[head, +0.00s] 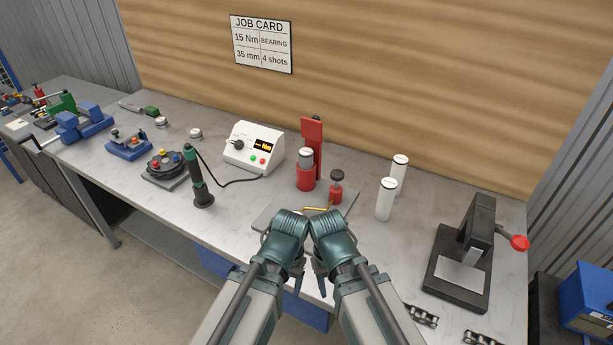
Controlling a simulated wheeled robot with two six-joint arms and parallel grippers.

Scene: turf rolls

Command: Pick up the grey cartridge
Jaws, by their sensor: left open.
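No clearly grey cartridge stands out in the head view. Two pale, off-white cylinders, a front one (385,199) and a back one (399,173), stand upright on the bench, right of centre; I cannot tell if either is the grey cartridge. A light grey cylinder top (306,156) also shows in a red holder (305,178). My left gripper (297,284) is open at the bench's front edge, pointing down. My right gripper (321,285) is close beside it; its jaws are too hidden to read. Both are apart from the cylinders.
A grey plate (275,209) and a red pot with a dark knob (336,190) lie just beyond the grippers. A black press (462,262) stands right, a white meter (252,149) and a black-green handle tool (199,180) left.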

